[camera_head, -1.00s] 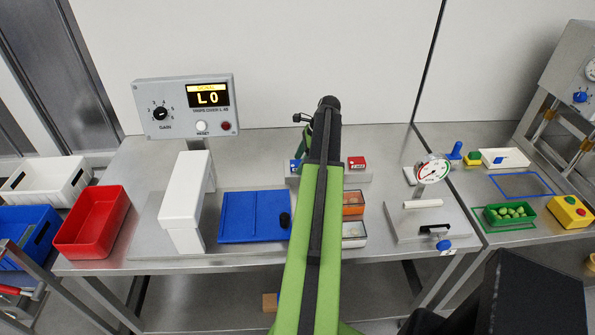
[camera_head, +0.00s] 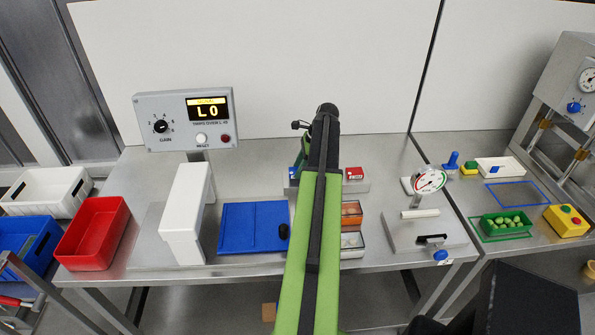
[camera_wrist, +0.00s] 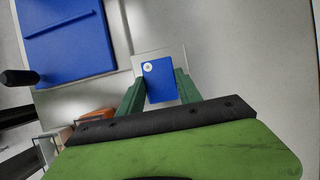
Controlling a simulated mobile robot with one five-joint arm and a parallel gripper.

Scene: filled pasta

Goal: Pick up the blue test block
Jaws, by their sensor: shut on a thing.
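The blue test block (camera_wrist: 161,84) shows in the wrist view as a blue rectangle with a white round spot. My gripper (camera_wrist: 160,88) has its two green fingers on either side of it, shut on the block. A pale grey rack surface (camera_wrist: 172,56) shows around and beyond the block. I cannot tell whether the block is clear of it. In the head view my arm covers most of the gripper and the block. The grey rack (camera_head: 358,186) there has a red block (camera_head: 354,173) at its right end.
A blue panel (camera_head: 240,225) with a black knob lies left of my arm, beside a white arch (camera_head: 185,225). A red bin (camera_head: 92,235) stands at the left. Clear-lidded boxes (camera_head: 351,212) sit right of my arm. A gauge fixture (camera_head: 415,232) stands further right.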

